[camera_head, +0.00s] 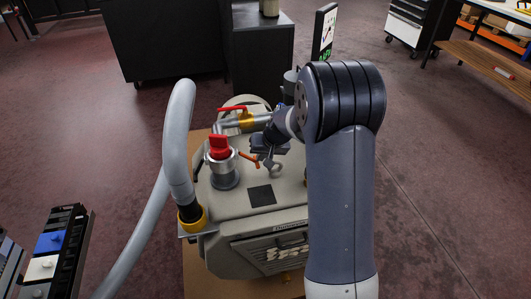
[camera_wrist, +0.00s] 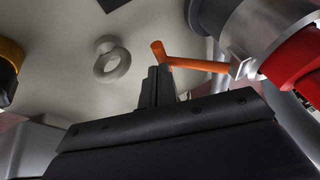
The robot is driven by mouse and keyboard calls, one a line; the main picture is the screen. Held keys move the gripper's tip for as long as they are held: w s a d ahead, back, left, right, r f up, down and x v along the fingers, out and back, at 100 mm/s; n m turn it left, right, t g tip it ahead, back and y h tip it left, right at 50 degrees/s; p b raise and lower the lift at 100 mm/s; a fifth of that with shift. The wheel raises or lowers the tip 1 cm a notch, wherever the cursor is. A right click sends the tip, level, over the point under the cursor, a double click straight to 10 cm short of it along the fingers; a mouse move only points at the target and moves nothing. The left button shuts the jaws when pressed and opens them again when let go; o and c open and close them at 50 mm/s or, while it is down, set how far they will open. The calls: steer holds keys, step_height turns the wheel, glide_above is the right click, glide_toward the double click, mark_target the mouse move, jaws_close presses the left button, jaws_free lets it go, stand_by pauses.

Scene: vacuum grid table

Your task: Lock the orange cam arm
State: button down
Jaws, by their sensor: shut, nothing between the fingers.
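The orange cam arm (camera_head: 249,157) is a thin bar with a short bent end, on the side of a silver coupling with a red cap (camera_head: 219,147). In the wrist view the orange cam arm (camera_wrist: 195,64) runs from a silver lug at the right to its bent end near the picture's middle. My gripper (camera_head: 268,163) is above the machine top, just right of the arm's free end. In the wrist view my gripper (camera_wrist: 158,75) is shut and empty, its tips close by the bent end. I cannot tell whether they touch it.
A beige machine (camera_head: 235,204) carries the coupling, a ring (camera_wrist: 112,65) and a dark square (camera_head: 261,195). A pipe with a red lever (camera_head: 232,109) lies behind. A thick grey hose (camera_head: 179,130) rises at the left. Open floor lies beyond my arm at the right.

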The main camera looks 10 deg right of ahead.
steer(key=shift+f+b, duration=0.4)
steer(key=shift+b, duration=0.4)
steer(key=shift+f+y+b, duration=0.4)
steer(key=shift+y+b, duration=0.2)
steer(key=shift+b, duration=0.6)
steer(key=b, duration=0.1)
steer(key=y+b, duration=0.1)
steer(key=shift+a+f+b, duration=0.25)
steer(key=shift+b, duration=0.1)
steer(key=shift+a+f, duration=0.1)
steer(key=shift+a, duration=0.05)
steer(key=p+v, duration=0.2)
steer(key=v, duration=0.9)
